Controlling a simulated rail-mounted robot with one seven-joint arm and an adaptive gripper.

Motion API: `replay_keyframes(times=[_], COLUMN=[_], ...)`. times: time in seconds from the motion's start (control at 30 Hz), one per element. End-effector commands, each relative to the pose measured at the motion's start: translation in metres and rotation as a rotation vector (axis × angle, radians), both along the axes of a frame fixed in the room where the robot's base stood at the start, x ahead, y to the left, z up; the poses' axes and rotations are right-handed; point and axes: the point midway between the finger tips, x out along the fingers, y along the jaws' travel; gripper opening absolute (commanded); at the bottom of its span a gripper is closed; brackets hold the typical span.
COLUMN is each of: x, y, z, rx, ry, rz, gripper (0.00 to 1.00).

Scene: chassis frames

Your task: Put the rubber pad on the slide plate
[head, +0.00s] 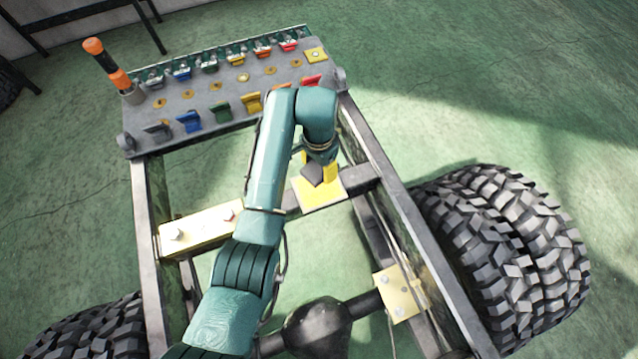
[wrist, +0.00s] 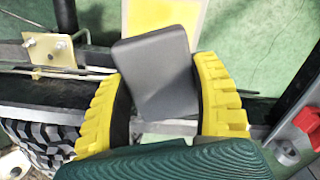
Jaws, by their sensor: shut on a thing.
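A dark grey rubber pad (wrist: 155,65) is gripped between the yellow fingers of my gripper (wrist: 160,75) and sits tilted between them in the wrist view. In the head view my gripper (head: 319,174) is over the chassis frame, with the dark pad (head: 311,173) between its fingers. A flat yellow plate with a pale edge, which looks like the slide plate (head: 322,197), lies on the cross member under the gripper. In the wrist view the yellow plate (wrist: 140,14) shows beyond the pad, which covers part of it. I cannot tell whether pad and plate touch.
A grey rack (head: 200,98) with coloured clips stands at the far end. Large tyres (head: 505,255) flank the frame.

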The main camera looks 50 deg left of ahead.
Motion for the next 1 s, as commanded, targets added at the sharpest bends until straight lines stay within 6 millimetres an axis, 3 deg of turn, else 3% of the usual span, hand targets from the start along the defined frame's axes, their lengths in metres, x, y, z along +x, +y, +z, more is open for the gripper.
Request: replay_keyframes(times=[0.2, 0.53, 0.9, 0.93, 1.0], x=[-0.001, 0.0, 0.0, -0.001, -0.001], y=[0.0, 0.0, 0.0, 0.0, 0.0], z=[-0.047, -0.095, -0.101, -0.1, -0.1], rx=[-0.002, -0.001, 0.0, 0.0, 0.0], ry=[0.002, 0.001, 0.0, 0.001, 0.001], rz=[0.0, 0.0, 0.0, 0.0, 0.0], gripper=[0.24, 0.24, 0.24, 0.69, 0.82])
